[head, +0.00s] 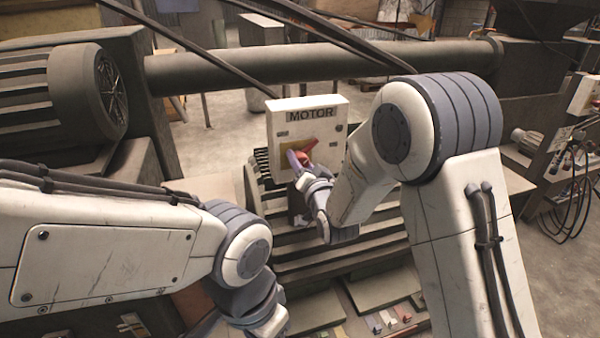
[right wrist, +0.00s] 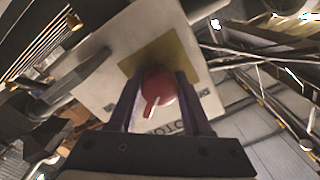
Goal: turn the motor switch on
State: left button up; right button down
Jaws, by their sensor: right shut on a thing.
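The motor switch box (head: 333,112) is a pale panel marked MOTOR, standing in the middle of the head view. It has a yellow plate (head: 322,142) with a red switch knob (head: 307,146) on it. My right gripper (head: 300,158) is at the knob and shut on it. In the right wrist view the red knob (right wrist: 157,88) sits between the two purple fingers, in front of the yellow plate (right wrist: 185,68). A short red handle with a pale mark sticks out from the knob, slanting in that view. My left arm comes in from the left; its gripper fingers are not in view.
A thick horizontal pipe (head: 240,65) runs behind the switch box. A large grey motor (head: 62,92) stands at the left. Ribbed machinery (head: 345,247) lies below the box. Cables (head: 575,190) hang at the right.

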jog(key=m+b, duration=0.4)
jog(key=shift+f+m, duration=0.2)
jog(key=shift+m, duration=0.1)
jog(key=shift+r+m+b, duration=0.15)
jog(key=shift+m+b, duration=1.4)
jog(key=shift+m, duration=0.25)
jog(key=shift+c, duration=1.7)
grip_release()
jog(key=shift+r, duration=0.1)
jog(key=b+v, duration=0.1)
jog(key=v, duration=0.9)
jog(key=shift+s+b, duration=0.25)
jog(key=shift+b, duration=0.05)
jog(key=shift+d, duration=0.1)
